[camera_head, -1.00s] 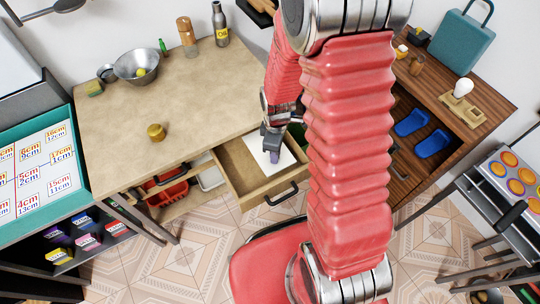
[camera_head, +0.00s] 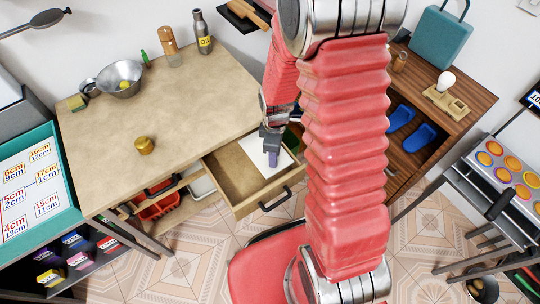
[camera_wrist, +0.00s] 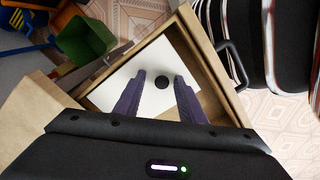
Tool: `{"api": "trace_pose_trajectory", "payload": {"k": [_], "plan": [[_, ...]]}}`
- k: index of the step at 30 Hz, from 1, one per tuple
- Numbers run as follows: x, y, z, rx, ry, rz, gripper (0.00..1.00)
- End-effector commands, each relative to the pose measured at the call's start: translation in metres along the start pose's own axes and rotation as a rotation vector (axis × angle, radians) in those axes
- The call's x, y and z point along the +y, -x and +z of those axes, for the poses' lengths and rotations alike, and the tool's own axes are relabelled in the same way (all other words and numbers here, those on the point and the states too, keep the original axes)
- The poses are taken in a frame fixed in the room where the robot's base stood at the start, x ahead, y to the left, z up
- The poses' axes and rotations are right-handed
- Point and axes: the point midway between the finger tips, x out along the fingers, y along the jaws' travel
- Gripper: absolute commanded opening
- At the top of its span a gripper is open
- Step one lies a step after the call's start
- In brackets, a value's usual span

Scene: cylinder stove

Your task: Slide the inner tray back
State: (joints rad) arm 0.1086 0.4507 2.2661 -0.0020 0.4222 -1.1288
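The wooden drawer (camera_head: 228,178) under the beige counter is pulled out. A flat white panel (camera_head: 254,150), which looks like the inner tray, lies inside it. In the wrist view the white panel (camera_wrist: 152,60) has a small round black knob (camera_wrist: 161,82). My gripper (camera_head: 272,160) points down over the white panel. In the wrist view my gripper's (camera_wrist: 158,82) two purple fingers are apart, with the knob between their tips. I cannot tell whether either finger touches the knob. In the head view my gripper hides part of the panel and the knob.
The drawer's black handle (camera_head: 275,198) is on its front. A green bin (camera_wrist: 86,40) is beside the drawer in the wrist view. A wooden shelf unit (camera_head: 455,110) stands right.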

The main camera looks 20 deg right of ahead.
Motion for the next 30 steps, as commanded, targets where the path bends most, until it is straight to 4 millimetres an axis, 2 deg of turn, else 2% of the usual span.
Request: {"api": "trace_pose_trajectory", "payload": {"k": [8,13,30], "plan": [[-0.001,0.001,-0.001,0.000,0.001,-0.001,0.36],[-0.001,0.009,-0.001,0.001,0.001,0.000,0.36],[-0.002,0.080,-0.001,0.001,0.002,0.001,0.36]]}}
